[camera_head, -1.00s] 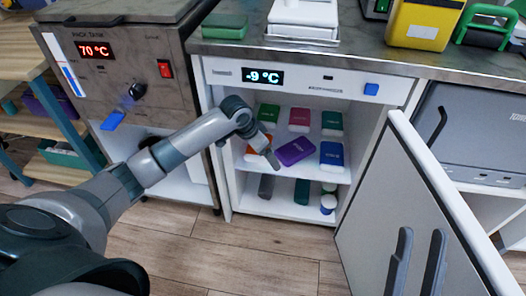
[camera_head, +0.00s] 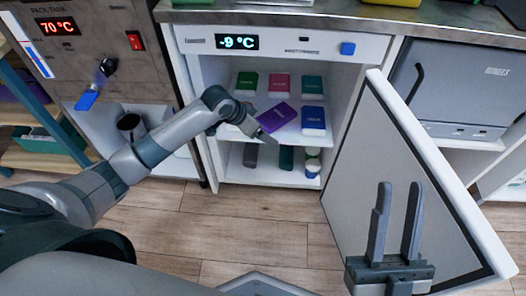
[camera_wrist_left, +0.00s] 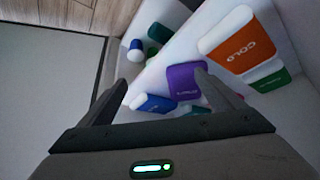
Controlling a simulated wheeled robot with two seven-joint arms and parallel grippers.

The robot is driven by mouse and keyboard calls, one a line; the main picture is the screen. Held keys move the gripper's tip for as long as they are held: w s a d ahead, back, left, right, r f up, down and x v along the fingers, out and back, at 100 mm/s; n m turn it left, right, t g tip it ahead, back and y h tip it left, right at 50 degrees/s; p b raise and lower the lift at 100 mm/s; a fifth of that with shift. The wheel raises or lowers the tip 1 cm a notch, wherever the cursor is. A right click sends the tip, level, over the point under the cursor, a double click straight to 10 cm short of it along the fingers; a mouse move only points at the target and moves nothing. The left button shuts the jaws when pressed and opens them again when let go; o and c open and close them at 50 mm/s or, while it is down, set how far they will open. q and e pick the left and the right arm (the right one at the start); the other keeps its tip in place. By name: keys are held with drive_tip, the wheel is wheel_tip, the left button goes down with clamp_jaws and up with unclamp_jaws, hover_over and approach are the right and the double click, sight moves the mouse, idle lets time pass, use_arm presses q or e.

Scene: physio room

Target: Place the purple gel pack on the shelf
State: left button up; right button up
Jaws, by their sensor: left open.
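The purple gel pack (camera_head: 277,117) lies turned at an angle at the front of the upper shelf (camera_head: 285,136) inside the open cold cabinet. My left gripper (camera_head: 264,136) is at the cabinet opening, just in front of the pack. In the left wrist view the jaws (camera_wrist_left: 160,80) are apart. The purple pack (camera_wrist_left: 182,78) shows beyond them, close to the right-hand finger, which overlaps it; I cannot tell whether they touch. My right gripper (camera_head: 397,225) is open and empty, in front of the cabinet door.
Green (camera_head: 246,82), pink (camera_head: 279,84) and teal (camera_head: 312,86) packs stand at the back of the upper shelf. A blue pack (camera_head: 313,120) is right of the purple one. An orange pack (camera_wrist_left: 238,42) is close to the left gripper. The open door (camera_head: 390,150) bounds the right side.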

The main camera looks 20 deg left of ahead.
use_arm(q)
drive_tip(key=s+d+r+t+h, duration=0.3)
drive_tip(key=s+d+r+t, duration=0.1)
drive_tip(key=d, duration=0.4)
drive_tip(key=s+d+r+t+h, duration=0.3)
drive_tip(key=s+d+r, duration=0.15)
drive_tip(key=d, duration=0.45)
drive_tip(key=s+a+r+n+t, duration=0.1)
drive_tip(key=s+a+r+t, duration=0.1)
drive_tip(key=s+r+t, duration=0.4)
drive_tip(key=s+a+r+n+t, duration=0.1)
drive_tip(key=s+r+t, duration=0.6)
drive_tip(key=s+r, duration=0.9)
drive_tip(key=shift+s+a+r+n, duration=0.35)
drive_tip(key=shift+r+n, duration=0.25)
drive_tip(key=shift+r, duration=0.15)
